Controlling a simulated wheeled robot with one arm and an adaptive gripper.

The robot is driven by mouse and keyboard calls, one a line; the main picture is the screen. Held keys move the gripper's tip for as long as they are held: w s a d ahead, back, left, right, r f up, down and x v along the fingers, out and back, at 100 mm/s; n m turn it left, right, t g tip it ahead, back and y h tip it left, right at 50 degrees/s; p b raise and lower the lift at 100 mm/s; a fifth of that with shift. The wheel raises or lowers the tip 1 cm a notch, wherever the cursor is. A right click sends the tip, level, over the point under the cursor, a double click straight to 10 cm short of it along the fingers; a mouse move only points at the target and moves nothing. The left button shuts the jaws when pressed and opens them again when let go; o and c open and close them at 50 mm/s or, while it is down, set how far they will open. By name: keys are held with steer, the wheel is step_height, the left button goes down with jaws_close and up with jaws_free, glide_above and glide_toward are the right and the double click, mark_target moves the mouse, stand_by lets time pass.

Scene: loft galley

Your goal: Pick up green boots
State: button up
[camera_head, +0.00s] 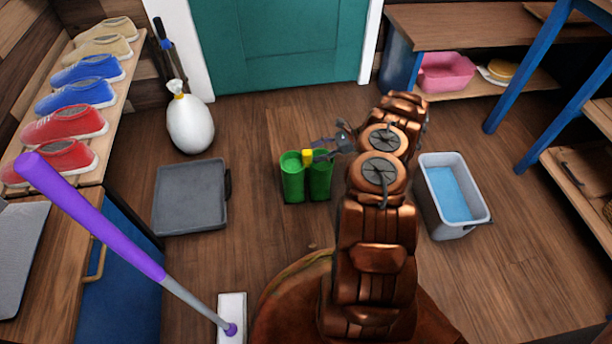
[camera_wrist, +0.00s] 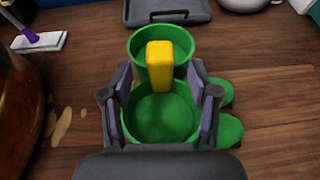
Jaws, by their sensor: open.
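The green boots (camera_head: 305,180) stand upright side by side on the wooden floor in the middle of the head view. A yellow block-like piece (camera_head: 307,156) sits between their tops. In the wrist view the boots (camera_wrist: 160,117) are seen from above, with the yellow piece (camera_wrist: 160,66) at the rims where they meet. My gripper (camera_head: 325,148) is at the boots' top from the right. In the wrist view my gripper (camera_wrist: 160,108) is open, its fingers on either side of the nearer boot's rim. I cannot tell whether the fingers touch it.
A grey tray (camera_head: 190,197) lies left of the boots and a white sack (camera_head: 190,124) stands behind it. A bucket with blue water (camera_head: 450,195) stands at right. A purple-handled mop (camera_head: 95,220) leans at front left. Floor around the boots is clear.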

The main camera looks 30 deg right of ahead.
mark_target(307, 155)
steer(key=b+x, duration=0.1)
steer(key=x, duration=0.3)
steer(key=shift+a+b, duration=0.1)
steer(key=shift+b, duration=0.2)
steer(key=shift+c, duration=0.2)
jaws_close()
